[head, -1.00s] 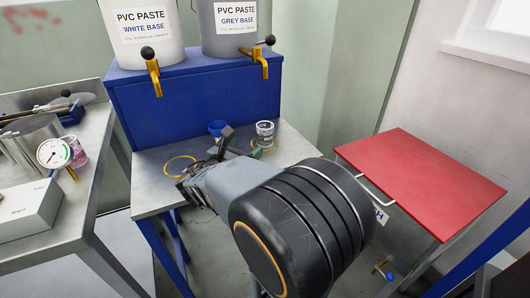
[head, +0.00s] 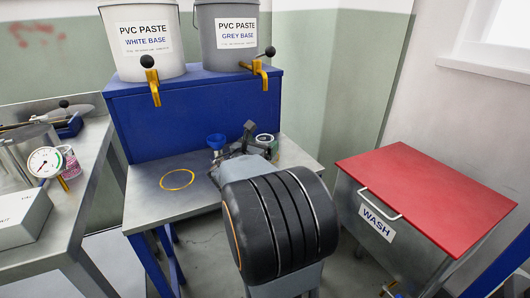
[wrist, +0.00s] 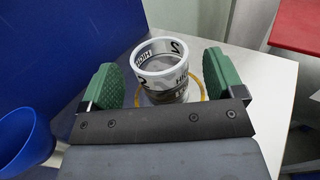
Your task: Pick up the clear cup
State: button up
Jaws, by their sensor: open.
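The clear cup (wrist: 165,68) stands upright on the metal table, with dark lettering on its wall. A yellow ring (wrist: 202,88) shows around its base. In the head view the cup (head: 264,139) is partly hidden behind my gripper (head: 246,142). In the wrist view my gripper (wrist: 160,82) is open, with one green pad on each side of the cup. Gaps show between both pads and the cup, and nothing is held. I cannot tell how far the fingertips reach along the cup.
A blue cup (head: 216,141) stands left of my gripper, near the blue stand (head: 200,112). An empty yellow ring (head: 177,180) lies on the table (head: 150,205). Two paste buckets with taps stand above. The red-lidded wash bin (head: 425,195) is at right.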

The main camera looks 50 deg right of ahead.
aim_at(265, 140)
jog(key=shift+x, duration=1.5)
jog(key=shift+c, duration=0.4)
jog(key=c, duration=1.1)
